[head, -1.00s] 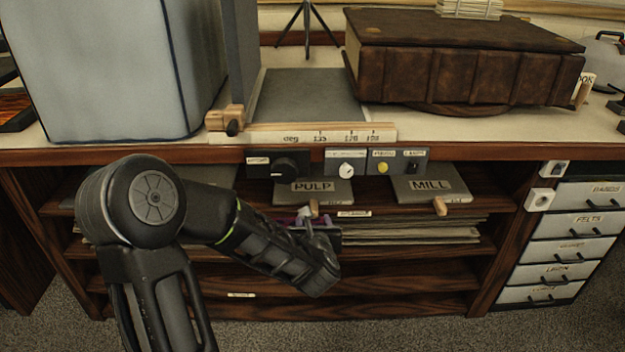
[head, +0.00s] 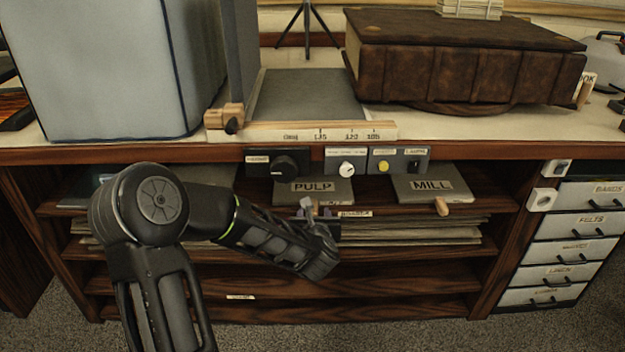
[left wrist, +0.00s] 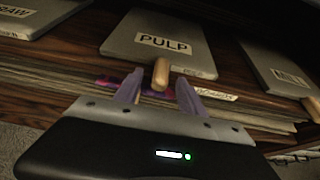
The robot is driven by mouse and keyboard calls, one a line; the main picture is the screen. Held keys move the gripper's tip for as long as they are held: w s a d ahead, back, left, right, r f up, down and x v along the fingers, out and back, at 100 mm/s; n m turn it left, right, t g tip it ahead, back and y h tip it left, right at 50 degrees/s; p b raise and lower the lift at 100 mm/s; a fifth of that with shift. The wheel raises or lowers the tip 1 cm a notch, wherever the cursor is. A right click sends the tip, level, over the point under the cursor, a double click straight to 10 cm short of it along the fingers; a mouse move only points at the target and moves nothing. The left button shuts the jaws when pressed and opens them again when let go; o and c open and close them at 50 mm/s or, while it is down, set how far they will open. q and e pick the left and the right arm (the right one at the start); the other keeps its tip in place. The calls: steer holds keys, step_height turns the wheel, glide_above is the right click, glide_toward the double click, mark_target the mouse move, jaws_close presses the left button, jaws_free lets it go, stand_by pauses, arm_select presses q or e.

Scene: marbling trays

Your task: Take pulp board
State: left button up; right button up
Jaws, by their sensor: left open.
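The pulp board (head: 322,190) is a flat grey board with a PULP label. It lies on the upper shelf under the bench top. In the left wrist view the pulp board (left wrist: 178,29) has a short wooden peg handle (left wrist: 160,74) sticking out from its front edge. My left gripper (left wrist: 158,88) is open, with its two purple fingers on either side of the peg's end. I cannot tell whether they touch it. In the head view my left gripper (head: 317,212) is at the board's front edge, and my wrist hides the peg. My right gripper is not in view.
The mill board (head: 430,187) lies to the right on the same shelf, with its own peg. Another grey board (left wrist: 36,14) lies to the left. Stacked sheets (head: 410,232) fill the shelf below. Control boxes (head: 398,160) hang under the bench edge above the boards.

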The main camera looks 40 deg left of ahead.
arm_select(q)
steer(key=shift+c, duration=0.5)
jaws_close()
